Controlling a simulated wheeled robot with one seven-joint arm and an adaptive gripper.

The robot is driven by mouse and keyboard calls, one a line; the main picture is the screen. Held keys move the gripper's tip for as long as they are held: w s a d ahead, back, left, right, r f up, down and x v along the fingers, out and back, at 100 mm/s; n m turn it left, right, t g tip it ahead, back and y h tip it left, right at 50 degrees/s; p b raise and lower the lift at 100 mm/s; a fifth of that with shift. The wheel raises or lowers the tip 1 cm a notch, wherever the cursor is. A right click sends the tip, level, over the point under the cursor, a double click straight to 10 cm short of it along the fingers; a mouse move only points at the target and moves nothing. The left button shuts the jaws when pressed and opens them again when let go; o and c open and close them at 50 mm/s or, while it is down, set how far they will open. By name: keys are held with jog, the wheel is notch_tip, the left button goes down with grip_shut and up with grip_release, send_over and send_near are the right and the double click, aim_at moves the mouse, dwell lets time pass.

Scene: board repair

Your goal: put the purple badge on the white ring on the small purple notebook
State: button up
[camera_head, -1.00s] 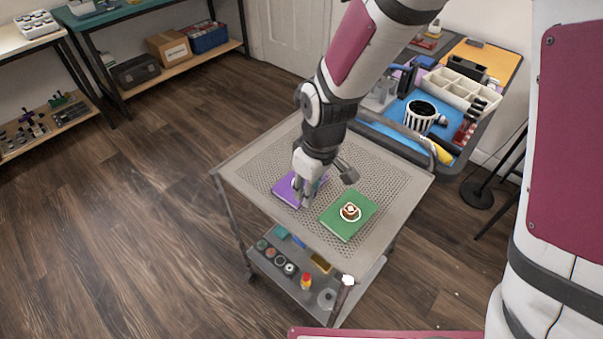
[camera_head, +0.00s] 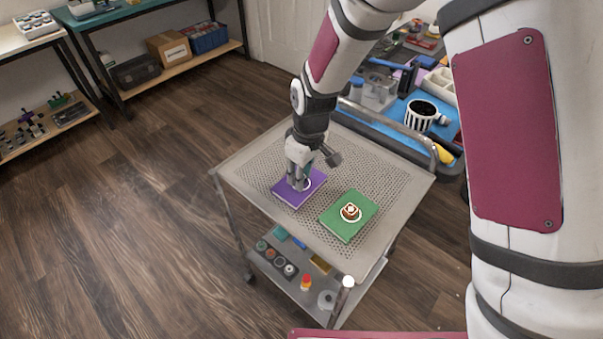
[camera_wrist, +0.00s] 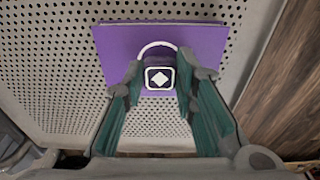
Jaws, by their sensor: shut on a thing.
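The small purple notebook (camera_head: 287,195) lies flat on the cart top. In the wrist view the notebook (camera_wrist: 115,45) shows a white ring (camera_wrist: 158,44), with its lower part hidden. My gripper (camera_head: 297,184) points down over the notebook. In the wrist view my gripper (camera_wrist: 157,80) is shut on the purple badge (camera_wrist: 159,78), which has a white square outline and a white diamond. The badge overlaps the lower side of the ring in that view. I cannot tell whether it touches the notebook.
A green notebook (camera_head: 337,222) with a brown-and-white round item (camera_head: 350,212) on it lies to the right on the perforated cart top (camera_head: 240,167). A workbench with a striped mug (camera_head: 420,116) and a blue mat stands behind. The cart's lower shelf holds several small items.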

jog(key=shift+f, duration=0.2)
jog(key=o, duration=0.7)
jog(key=shift+o, duration=0.2)
jog(key=shift+r, duration=0.1)
